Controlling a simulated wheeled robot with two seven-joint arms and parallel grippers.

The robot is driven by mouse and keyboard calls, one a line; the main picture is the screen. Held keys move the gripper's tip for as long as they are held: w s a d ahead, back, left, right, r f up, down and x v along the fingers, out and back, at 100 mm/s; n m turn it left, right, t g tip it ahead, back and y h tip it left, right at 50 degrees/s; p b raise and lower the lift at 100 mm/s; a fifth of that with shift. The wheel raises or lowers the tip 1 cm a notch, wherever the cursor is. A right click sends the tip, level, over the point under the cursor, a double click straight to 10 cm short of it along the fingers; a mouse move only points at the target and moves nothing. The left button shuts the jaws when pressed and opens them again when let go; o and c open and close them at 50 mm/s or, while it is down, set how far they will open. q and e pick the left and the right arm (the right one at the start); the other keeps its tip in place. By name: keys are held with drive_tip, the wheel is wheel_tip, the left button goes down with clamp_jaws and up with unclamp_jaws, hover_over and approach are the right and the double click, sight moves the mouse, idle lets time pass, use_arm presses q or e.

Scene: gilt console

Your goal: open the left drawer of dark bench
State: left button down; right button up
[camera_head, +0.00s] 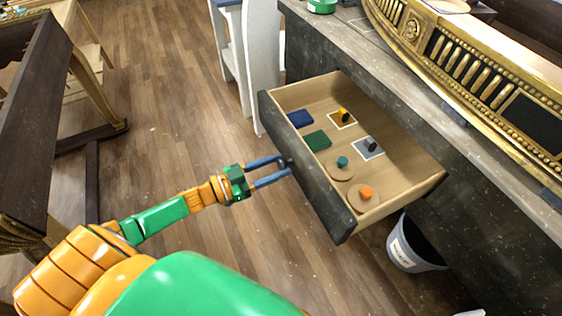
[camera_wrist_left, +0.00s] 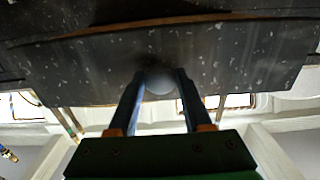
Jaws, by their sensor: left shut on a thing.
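The dark bench (camera_head: 345,50) has a drawer (camera_head: 310,172) pulled well out, with a dark stone-like front and a pale wood inside. My left gripper (camera_head: 287,167) is at the outer face of the drawer front, its blue fingers shut on a small knob. In the left wrist view the two fingers (camera_wrist_left: 160,80) sit on either side of the rounded grey knob (camera_wrist_left: 160,84), with the drawer front (camera_wrist_left: 235,60) behind it. The knob is mostly hidden by the fingers in the head view. My right gripper is not in view.
The drawer holds a blue square (camera_head: 300,118), a green square (camera_head: 317,141), and several small pegs on pads and discs. A grey bin (camera_head: 415,250) stands under the bench. A gilt console (camera_head: 470,75) sits on top. The wooden floor (camera_head: 190,100) left of the drawer is clear.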

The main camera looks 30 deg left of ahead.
use_arm(q)
drive_tip(key=shift+s+a, duration=0.3)
drive_tip(key=shift+s, duration=0.1)
drive_tip(key=shift+c, duration=1.8)
unclamp_jaws()
drive_tip(key=v, duration=0.7)
